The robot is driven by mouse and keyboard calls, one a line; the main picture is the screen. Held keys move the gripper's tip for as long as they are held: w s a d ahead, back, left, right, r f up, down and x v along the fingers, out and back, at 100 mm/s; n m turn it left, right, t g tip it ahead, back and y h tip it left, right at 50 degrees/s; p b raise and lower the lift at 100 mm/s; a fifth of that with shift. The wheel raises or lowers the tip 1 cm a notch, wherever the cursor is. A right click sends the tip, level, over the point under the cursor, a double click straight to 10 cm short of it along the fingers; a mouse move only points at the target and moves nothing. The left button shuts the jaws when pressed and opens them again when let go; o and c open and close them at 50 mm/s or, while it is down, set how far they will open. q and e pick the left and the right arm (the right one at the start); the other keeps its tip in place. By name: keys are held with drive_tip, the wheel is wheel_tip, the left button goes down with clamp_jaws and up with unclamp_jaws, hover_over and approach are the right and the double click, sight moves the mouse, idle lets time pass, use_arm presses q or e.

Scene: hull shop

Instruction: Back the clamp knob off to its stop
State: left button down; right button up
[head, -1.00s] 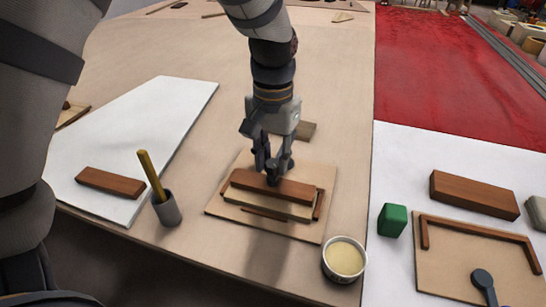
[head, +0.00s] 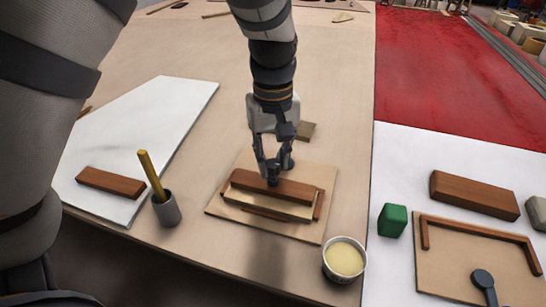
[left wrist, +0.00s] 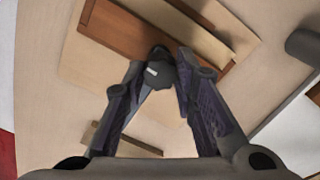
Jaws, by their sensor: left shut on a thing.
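The clamp knob (left wrist: 160,62) is small and dark with a pale mark. In the left wrist view it sits between my fingertips. My left gripper (head: 269,176) points down over the jig board (head: 317,225) and is shut on the knob; it also shows in the left wrist view (left wrist: 164,75). Most of the clamp is hidden behind the fingers in the head view. My right gripper is not in view.
A grey cup with a yellow-handled tool (head: 166,208) stands left of the jig, and a round tin (head: 344,260) stands at its front right. A green block (head: 392,220) and a second jig board (head: 455,262) lie farther right. The table behind is mostly clear.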

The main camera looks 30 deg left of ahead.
sight(273, 163)
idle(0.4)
use_arm(q)
drive_tip(key=c, duration=1.3)
unclamp_jaws()
wheel_tip(273, 163, up, 12)
